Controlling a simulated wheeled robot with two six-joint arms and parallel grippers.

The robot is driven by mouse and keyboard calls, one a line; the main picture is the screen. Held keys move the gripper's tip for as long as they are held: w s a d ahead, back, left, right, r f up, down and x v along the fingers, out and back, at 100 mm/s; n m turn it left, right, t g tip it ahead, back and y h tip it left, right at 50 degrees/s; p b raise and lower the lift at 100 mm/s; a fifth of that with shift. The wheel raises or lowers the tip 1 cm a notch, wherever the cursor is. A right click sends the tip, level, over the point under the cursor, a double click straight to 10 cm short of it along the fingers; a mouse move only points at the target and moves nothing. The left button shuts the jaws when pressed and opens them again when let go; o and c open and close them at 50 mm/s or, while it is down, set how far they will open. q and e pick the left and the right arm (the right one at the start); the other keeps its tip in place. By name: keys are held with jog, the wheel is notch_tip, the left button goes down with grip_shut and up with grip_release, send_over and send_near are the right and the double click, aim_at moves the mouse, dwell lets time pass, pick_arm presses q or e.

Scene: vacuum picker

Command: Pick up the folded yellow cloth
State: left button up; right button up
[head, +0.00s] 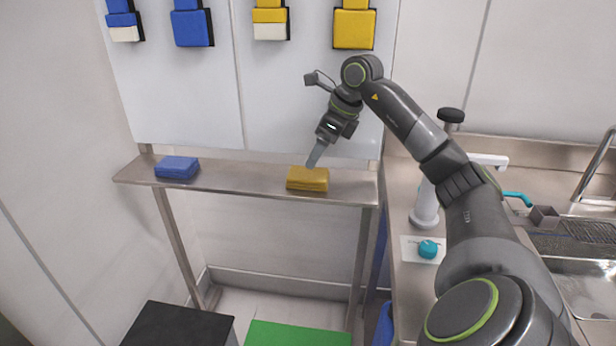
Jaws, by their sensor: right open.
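The folded yellow cloth (308,181) lies flat on a narrow metal shelf (232,181), near its right end. My right gripper (314,160) points down just above the back edge of the cloth, with my arm reaching in from the right. It is open, and I see its fingers nearly edge-on, so the gap between them does not show. I cannot tell whether the fingertips touch the cloth. My left gripper is not in view.
A folded blue cloth (177,167) lies on the shelf's left part. Blue and yellow holders, including a yellow one (353,27), hang on the wall above. A metal counter with a sink (590,285) and a teal-topped item (428,249) stands at right. The shelf between the cloths is clear.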

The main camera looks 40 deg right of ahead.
aim_at(308, 173)
jog(key=shift+x, duration=1.05)
jog(key=p+x, duration=0.1)
jog(key=x, duration=0.4)
jog(key=shift+d, duration=0.15)
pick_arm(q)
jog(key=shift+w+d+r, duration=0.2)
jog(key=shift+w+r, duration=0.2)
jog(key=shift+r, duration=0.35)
pick_arm(e)
jog(key=shift+s, duration=0.1)
jog(key=shift+c, duration=0.3)
jog(key=c, duration=0.7)
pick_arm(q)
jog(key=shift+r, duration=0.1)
pick_arm(e)
jog(key=shift+r, duration=0.15)
